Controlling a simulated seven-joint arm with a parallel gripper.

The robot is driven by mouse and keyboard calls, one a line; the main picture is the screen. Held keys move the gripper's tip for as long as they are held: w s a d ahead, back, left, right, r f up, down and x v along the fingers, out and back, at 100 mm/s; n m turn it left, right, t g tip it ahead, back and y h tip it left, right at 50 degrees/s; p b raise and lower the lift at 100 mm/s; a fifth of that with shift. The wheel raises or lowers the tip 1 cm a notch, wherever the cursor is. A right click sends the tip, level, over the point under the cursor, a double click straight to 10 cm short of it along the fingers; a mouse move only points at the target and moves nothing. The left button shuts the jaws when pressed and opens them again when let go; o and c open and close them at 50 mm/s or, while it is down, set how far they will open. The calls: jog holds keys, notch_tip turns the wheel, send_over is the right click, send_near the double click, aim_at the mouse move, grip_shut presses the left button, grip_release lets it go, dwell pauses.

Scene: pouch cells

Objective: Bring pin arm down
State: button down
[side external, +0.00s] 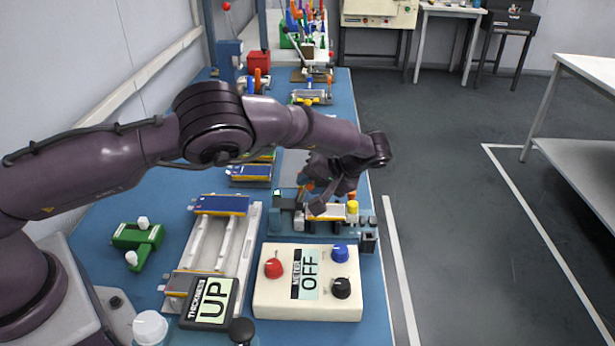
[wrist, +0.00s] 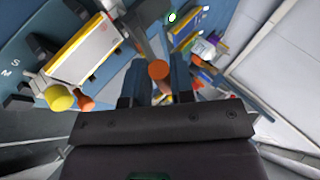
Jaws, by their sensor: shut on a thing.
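My gripper (side external: 322,185) is over the test fixture (side external: 325,228) on the far side of the white control box. In the wrist view its two dark fingers (wrist: 157,88) stand on either side of an orange knob (wrist: 158,70), shut on it. A grey bar (wrist: 146,36) runs up from this knob and looks like the pin arm. A pouch cell (wrist: 82,52) with a yellow edge lies in the fixture, beside the held knob. A yellow knob (wrist: 59,97) and another orange knob (wrist: 85,103) stand near it. My wrist partly hides the fixture in the side view.
The white control box (side external: 307,300) reads OFF and has red, blue and black knobs. A thickness display (side external: 209,302) reads UP, beside a white rail fixture (side external: 222,243). A green clamp (side external: 138,240) lies at left. The blue bench (side external: 345,130) ends just right of the fixture.

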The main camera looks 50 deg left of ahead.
jog(key=shift+a+f, duration=0.2)
jog(key=shift+f, duration=0.25)
jog(key=c, duration=0.9)
grip_release()
jog(key=shift+d, duration=0.1)
jog(key=shift+o, duration=0.2)
jog(key=shift+r, duration=0.15)
jog(key=shift+d, duration=0.15)
jog(key=v, duration=1.2)
jog(key=shift+d+r, duration=0.25)
jog(key=shift+r, duration=0.05)
jog(key=shift+w, duration=0.1)
